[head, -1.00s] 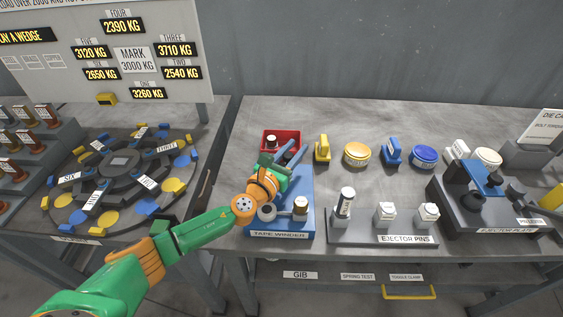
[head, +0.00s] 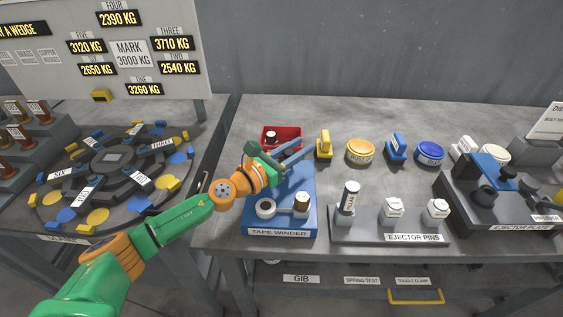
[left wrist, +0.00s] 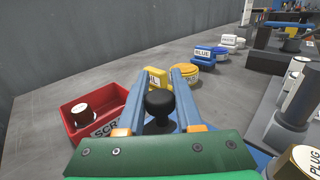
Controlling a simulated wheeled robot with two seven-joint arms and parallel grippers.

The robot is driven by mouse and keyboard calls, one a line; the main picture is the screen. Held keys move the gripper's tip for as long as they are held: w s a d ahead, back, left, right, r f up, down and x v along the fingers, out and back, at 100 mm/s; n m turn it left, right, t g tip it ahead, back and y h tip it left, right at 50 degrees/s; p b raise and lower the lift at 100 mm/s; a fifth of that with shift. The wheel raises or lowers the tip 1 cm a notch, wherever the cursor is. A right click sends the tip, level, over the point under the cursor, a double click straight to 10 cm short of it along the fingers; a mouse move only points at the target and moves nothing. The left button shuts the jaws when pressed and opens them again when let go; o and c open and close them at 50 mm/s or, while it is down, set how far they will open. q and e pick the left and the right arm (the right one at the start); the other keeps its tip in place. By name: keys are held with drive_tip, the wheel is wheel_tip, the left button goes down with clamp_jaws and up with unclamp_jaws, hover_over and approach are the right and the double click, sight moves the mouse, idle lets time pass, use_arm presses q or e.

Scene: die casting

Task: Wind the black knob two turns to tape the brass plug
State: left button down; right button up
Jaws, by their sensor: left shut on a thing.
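The blue tape winder (head: 282,234) stands at the left front of the middle bench. On it are a white tape roll (head: 265,208) and the brass-topped plug (head: 302,202), which also shows at the lower right of the left wrist view (left wrist: 306,160). My left gripper (head: 298,150) reaches over the winder's back part. Its blue fingers lie either side of the black knob (left wrist: 160,104) in the left wrist view and are shut on it. In the head view the hand and fingers hide the knob. My right gripper is in neither view.
A yellow block (head: 324,145) and tins stand to the right. The ejector pin stand (head: 345,232) is right of the winder.

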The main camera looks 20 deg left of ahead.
use_arm(q)
drive_tip(key=shift+s+f+m+h+b, duration=0.1)
drive_tip(key=shift+f+m+h+b, duration=0.25)
drive_tip(key=shift+b, duration=0.35)
drive_tip(key=shift+s+d+r+m+g+h+b, duration=0.15)
drive_tip(key=shift+m+g+h+b, duration=0.25)
drive_tip(key=shift+b, duration=0.3)
drive_tip(key=shift+s+h, duration=0.1)
drive_tip(key=shift+h, duration=0.25)
drive_tip(key=shift+d+r+g, duration=0.1)
drive_tip(key=shift+r+g, duration=0.05)
drive_tip(key=shift+g, duration=0.15)
